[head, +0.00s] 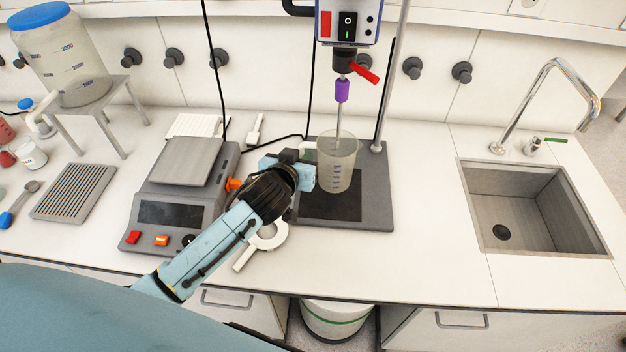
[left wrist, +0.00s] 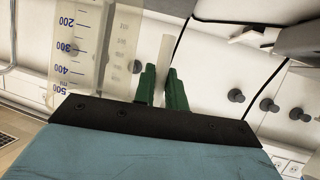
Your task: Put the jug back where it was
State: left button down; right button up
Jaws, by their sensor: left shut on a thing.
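The jug (head: 338,165) is a clear, graduated vessel at the overhead stirrer. The stirrer's shaft (head: 339,120) comes down into its mouth. My left gripper (head: 309,168) is at the jug's left side. In the left wrist view the jug (left wrist: 92,45) shows its scale marks, and the green fingers of my gripper (left wrist: 163,88) are shut on its pale handle (left wrist: 165,60). The jug looks upright over the dark stirrer base (head: 375,205); I cannot tell whether it touches the base. My right gripper is not in view.
A balance (head: 175,205) stands left of the stirrer, and a white ring-shaped thing (head: 268,238) lies in front. The stirrer's stand rod (head: 391,80) rises behind the jug. A sink (head: 540,205) is at right. A large blue-lidded tank (head: 62,60) stands at left. Counter between stirrer and sink is clear.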

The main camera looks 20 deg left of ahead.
pick_arm(q)
notch_tip(320, 180, down, 6)
jog(key=shift+f+b, duration=0.25)
jog(key=shift+b, duration=0.05)
jog(key=c, duration=1.9)
grip_release()
jog(key=shift+f, duration=0.2)
jog(key=o, duration=0.5)
jog(key=shift+c, duration=0.2)
jog(key=shift+r, duration=0.1)
jog(key=shift+r, duration=0.15)
jog(key=v, duration=1.2)
jog(key=shift+s, duration=0.1)
